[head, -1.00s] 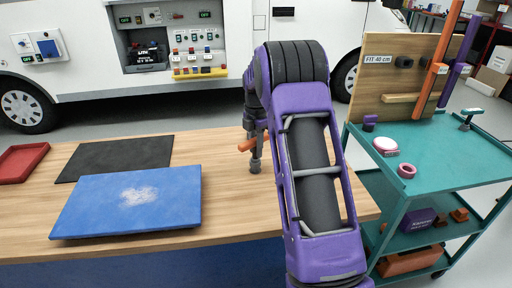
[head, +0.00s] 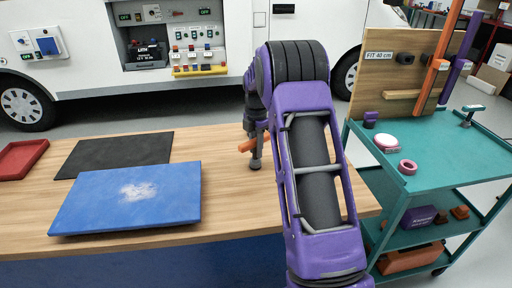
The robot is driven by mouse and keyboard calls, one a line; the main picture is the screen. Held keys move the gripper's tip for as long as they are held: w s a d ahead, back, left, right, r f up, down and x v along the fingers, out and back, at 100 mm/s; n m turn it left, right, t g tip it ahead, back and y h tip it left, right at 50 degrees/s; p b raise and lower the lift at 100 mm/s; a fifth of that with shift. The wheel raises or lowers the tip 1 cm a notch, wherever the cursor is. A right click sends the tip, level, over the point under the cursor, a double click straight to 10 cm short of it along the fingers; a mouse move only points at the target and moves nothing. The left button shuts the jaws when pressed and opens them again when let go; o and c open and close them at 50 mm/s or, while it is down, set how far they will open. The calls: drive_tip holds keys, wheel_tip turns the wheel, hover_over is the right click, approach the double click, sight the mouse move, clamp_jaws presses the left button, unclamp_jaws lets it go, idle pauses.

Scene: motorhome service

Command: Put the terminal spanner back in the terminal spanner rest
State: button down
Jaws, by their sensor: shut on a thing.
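My gripper (head: 255,160) points down above the back of the wooden workbench, right of the blue panel. It is shut on an orange piece (head: 247,145), which sticks out to its left and looks like the terminal spanner. My own arm and fingers hide part of this piece. It appears held clear of the bench top, but the gap is hard to judge. I cannot make out which thing is the terminal spanner rest.
The workbench (head: 225,215) holds a blue panel (head: 95,205) with a pale patch, a black mat (head: 115,153) and a red tray (head: 20,158). A teal cart (head: 450,155) with a wooden board stands right. The white motorhome (head: 90,95) with its open service bay stands behind.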

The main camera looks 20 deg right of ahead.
drive_tip(key=shift+f, duration=0.25)
drive_tip(key=c, duration=0.6)
unclamp_jaws()
drive_tip(key=shift+f, duration=0.1)
